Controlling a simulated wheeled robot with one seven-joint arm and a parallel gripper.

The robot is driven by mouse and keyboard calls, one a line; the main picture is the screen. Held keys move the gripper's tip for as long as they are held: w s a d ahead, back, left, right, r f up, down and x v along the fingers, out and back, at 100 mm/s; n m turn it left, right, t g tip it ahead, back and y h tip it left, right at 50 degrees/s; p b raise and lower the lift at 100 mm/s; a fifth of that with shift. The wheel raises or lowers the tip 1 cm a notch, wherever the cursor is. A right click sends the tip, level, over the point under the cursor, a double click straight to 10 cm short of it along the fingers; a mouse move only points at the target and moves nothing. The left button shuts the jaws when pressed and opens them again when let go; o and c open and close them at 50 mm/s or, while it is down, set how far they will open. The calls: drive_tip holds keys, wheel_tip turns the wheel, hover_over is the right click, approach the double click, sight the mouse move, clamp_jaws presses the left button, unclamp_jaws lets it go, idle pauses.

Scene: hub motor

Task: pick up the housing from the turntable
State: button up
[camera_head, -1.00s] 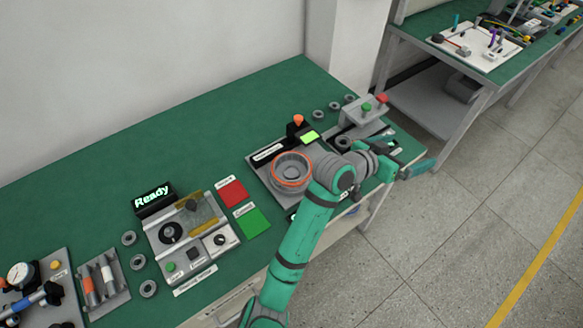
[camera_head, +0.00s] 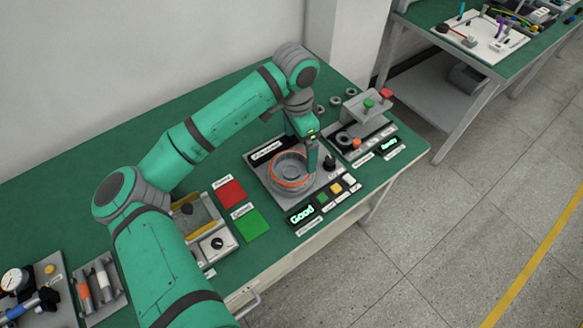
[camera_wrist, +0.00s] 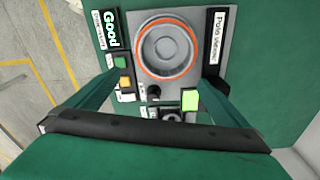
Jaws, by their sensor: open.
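The housing (camera_head: 289,167) is a round grey part with an orange rim. It sits on the grey plate of a station near the table's right front. It covers the turntable, which I cannot make out apart from it. My gripper (camera_head: 309,150) points down at the housing's right edge in the head view and hides a little of that side. In the wrist view the housing (camera_wrist: 165,47) is whole and empty-looking, beyond the fingertips. My gripper (camera_wrist: 158,88) is open there, its two fingers wide apart with nothing between them.
A lit "Good" display (camera_head: 301,213) and several coloured buttons stand in front of the housing; a black knob (camera_head: 330,162) is to its right. A press-like station (camera_head: 366,105) stands further right. Red (camera_head: 230,193) and green (camera_head: 251,224) squares lie to the left.

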sight(292, 171)
drive_tip(key=shift+y, duration=0.4)
drive_tip(key=shift+s+a+f, duration=0.1)
drive_tip(key=shift+a+f, duration=0.3)
drive_tip(key=shift+f, duration=1.3)
drive_tip(key=shift+w+a+f, duration=0.1)
drive_tip(key=shift+a+f, duration=0.25)
drive_tip(key=shift+f, duration=1.4)
drive_tip(key=shift+s+a+f, duration=0.1)
drive_tip(key=shift+a+f, duration=0.3)
drive_tip(key=shift+f, duration=1.3)
drive_tip(key=c, duration=1.4)
drive_tip(key=shift+c, duration=1.2)
drive_tip(key=shift+r, duration=0.15)
